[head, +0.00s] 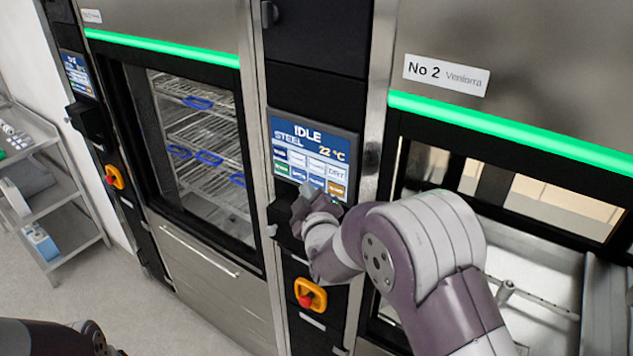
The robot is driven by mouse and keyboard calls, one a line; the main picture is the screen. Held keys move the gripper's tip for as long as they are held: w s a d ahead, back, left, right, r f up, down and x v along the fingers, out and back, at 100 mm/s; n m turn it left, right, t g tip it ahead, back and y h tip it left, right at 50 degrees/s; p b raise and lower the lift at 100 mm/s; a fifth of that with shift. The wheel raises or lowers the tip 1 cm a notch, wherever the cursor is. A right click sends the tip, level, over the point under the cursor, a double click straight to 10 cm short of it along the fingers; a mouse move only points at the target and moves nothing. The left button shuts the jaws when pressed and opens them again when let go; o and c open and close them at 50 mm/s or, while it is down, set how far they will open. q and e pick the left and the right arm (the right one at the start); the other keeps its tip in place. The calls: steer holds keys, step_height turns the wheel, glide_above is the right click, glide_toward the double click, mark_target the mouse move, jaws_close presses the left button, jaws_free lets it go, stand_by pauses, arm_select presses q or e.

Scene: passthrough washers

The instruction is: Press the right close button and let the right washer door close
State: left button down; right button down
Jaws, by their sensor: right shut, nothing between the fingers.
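The right washer, labelled No 2 (445,75), stands at the right with its front opening uncovered; I see into its steel chamber. A control panel screen (312,150) on the black column left of it reads IDLE, STEEL, 22 °C, above rows of small buttons. Their labels are too small to read, so I cannot single out the close button. My right gripper (318,198) is shut and empty, at the screen's lower edge, hiding part of the bottom row. I cannot tell whether it touches the screen. Part of my left arm shows at the bottom left; its gripper is out of view.
The left washer's glass door (205,150) is shut, with wire racks inside. An orange-and-red emergency stop (310,295) sits below the panel; another (114,177) is further left. A steel shelf cart (40,190) stands far left. The floor between is clear.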

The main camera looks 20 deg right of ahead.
stand_by(0.4)
steer(key=shift+w+d+f+b, duration=0.1)
steer(key=shift+w+d+b, duration=0.1)
steer(key=shift+d+b, duration=0.1)
